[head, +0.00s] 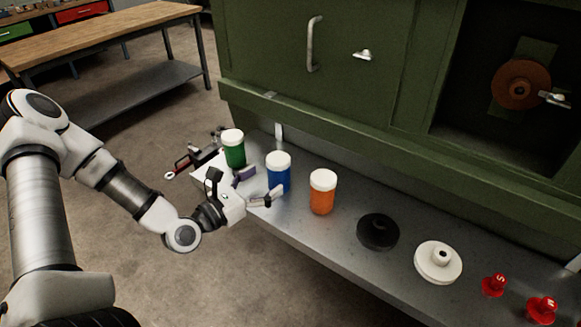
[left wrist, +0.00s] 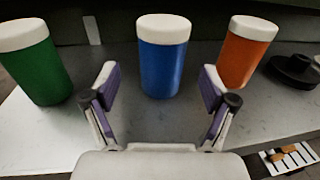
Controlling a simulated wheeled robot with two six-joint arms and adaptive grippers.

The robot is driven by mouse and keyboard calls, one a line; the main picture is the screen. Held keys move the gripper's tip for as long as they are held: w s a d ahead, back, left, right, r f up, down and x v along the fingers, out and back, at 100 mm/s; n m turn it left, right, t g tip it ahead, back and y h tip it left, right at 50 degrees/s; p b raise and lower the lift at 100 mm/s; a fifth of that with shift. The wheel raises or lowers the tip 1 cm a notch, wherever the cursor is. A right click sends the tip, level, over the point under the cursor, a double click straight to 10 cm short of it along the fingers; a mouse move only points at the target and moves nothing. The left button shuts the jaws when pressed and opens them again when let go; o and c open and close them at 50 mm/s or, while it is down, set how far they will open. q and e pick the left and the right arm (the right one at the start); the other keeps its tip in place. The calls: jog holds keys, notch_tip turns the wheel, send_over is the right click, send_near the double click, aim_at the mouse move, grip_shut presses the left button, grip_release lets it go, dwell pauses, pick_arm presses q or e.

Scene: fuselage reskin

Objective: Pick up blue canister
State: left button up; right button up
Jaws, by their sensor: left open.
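The blue canister (head: 279,177) with a white lid stands upright on the metal shelf, between a green and an orange canister. In the left wrist view the blue canister (left wrist: 163,62) stands centred beyond the fingertips. My left gripper (head: 257,188) is open and empty, pointing at the blue canister from the shelf's front edge. In the left wrist view the left gripper (left wrist: 159,88) has its purple-padded fingers spread to either side of the canister's line, with the canister farther away. My right gripper is not in view.
The green canister (head: 234,149) stands left and the orange canister (head: 322,193) right of the blue one. A black disc (head: 378,231), a white disc (head: 438,261) and red knobs (head: 494,285) lie farther right on the shelf (head: 290,228). A green cabinet (head: 270,60) rises behind.

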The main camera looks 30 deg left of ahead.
aim_at(270, 176)
pick_arm(q)
jog(key=shift+s+a+r, duration=0.1)
jog(key=shift+s+r, duration=0.25)
jog(key=shift+s, duration=0.15)
jog(key=x, duration=0.5)
jog(key=shift+w+f, duration=0.1)
jog(key=shift+f, duration=0.1)
jog(key=shift+w+d+r, duration=0.15)
jog(key=shift+w+d, duration=0.1)
jog(key=shift+w, duration=0.1)
jog(key=c, duration=1.4)
